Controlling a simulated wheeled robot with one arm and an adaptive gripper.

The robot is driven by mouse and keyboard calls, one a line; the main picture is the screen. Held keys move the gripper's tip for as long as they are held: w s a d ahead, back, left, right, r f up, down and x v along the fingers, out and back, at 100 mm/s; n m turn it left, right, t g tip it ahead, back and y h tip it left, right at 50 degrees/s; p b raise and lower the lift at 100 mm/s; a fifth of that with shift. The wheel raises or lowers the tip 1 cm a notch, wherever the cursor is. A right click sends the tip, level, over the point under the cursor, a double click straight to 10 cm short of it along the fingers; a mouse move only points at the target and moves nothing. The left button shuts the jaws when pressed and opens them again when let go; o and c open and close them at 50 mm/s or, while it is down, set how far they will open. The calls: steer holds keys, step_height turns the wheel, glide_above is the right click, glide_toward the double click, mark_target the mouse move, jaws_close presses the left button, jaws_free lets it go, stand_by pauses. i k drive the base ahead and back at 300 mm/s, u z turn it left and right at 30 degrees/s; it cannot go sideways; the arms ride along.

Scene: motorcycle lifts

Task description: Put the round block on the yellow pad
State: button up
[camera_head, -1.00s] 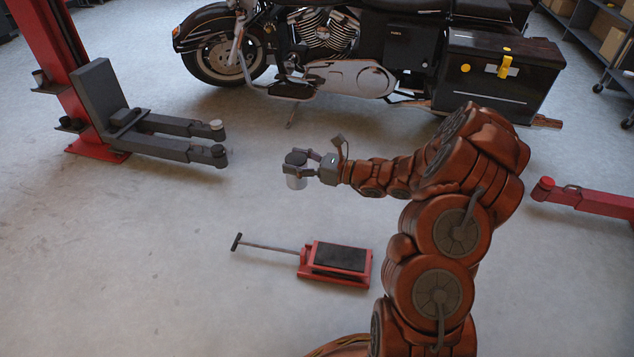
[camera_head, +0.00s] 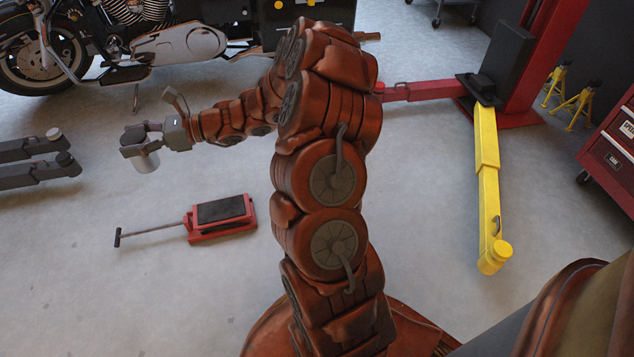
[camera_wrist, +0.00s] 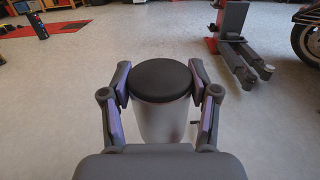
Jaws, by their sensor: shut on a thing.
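The round block (camera_head: 147,162) is a short cylinder with a light grey side and a black top. My gripper (camera_head: 138,143) is shut on it and holds it upright above the floor, left of my arm in the head view. In the wrist view the block's black top (camera_wrist: 160,79) sits between the two fingers, one on each side. The yellow pad (camera_head: 495,256) is the round end of a yellow lift arm (camera_head: 487,160), at the right in the head view. It is bare and far from my gripper. The wrist view does not show it.
A red dolly (camera_head: 222,218) with a black top and long handle lies on the floor below my gripper. A motorcycle (camera_head: 180,45) stands behind. Grey lift arms (camera_head: 40,160) are at the left. A red toolbox (camera_head: 615,150) and yellow stands (camera_head: 580,105) are at the right.

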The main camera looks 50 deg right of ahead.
mark_target(505, 248)
steer(key=z, duration=1.8)
steer(key=i, duration=0.2)
steer(key=z, duration=1.1)
